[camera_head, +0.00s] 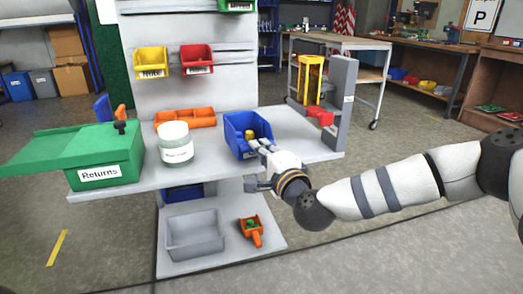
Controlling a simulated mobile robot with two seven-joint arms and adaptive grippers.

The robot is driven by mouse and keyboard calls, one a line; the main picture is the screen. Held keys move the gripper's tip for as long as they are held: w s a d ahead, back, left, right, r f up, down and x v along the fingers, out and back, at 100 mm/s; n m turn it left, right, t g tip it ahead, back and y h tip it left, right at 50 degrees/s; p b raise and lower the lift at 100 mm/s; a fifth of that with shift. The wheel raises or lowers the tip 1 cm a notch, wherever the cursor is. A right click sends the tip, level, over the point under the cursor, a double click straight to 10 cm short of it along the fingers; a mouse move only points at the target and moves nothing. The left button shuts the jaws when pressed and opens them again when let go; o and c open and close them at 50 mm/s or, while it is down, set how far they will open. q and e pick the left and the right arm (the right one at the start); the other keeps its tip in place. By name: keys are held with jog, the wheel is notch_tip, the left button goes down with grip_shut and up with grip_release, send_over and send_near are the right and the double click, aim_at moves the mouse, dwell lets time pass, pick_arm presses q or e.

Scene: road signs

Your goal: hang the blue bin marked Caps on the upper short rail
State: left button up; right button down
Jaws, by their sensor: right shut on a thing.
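My right gripper (264,152) is shut on the bin's front right side. The upright grey panel (165,100) behind has dark horizontal rails, one high up (170,12) and others near mid-height (230,48). I cannot tell their exact ends. My left gripper is not in view.
A yellow bin (151,61) and a red bin (197,59) hang on the panel, with a green bin (238,5) at top right. A Returns box (105,152), a jar (176,146) and an orange tray (186,118) stand left of the blue bin. A grey upright (342,100) stands right.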

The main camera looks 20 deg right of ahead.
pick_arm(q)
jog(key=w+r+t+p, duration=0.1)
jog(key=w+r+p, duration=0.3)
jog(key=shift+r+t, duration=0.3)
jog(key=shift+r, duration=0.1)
pick_arm(e)
jog(key=s+d, duration=0.1)
jog(key=s, duration=1.1)
jog(key=shift+d, duration=0.3)
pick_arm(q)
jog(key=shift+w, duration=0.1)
pick_arm(e)
jog(key=shift+w+r, duration=0.1)
jog(key=shift+r, duration=0.05)
